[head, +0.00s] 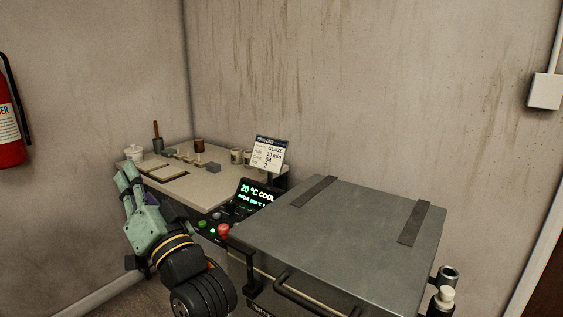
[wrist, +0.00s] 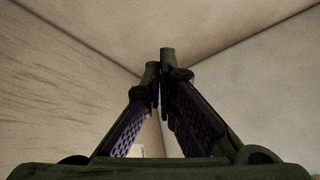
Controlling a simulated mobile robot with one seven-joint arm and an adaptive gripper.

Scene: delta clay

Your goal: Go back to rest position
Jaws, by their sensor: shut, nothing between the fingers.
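My gripper (head: 128,176) is at the left in the head view, raised in front of the left end of the worktable. Its fingers point up and it holds nothing. In the wrist view, the two fingertips (wrist: 162,75) meet near the middle, with only wall corner and ceiling behind them. My gripper hides part of the table's left front edge. I cannot tell from the head view how far it is from the table.
A grey kiln (head: 340,235) with a closed lid and front handle fills the right. Its control panel (head: 256,194) reads 20 °C COOL. A fire extinguisher (head: 8,120) hangs at far left.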

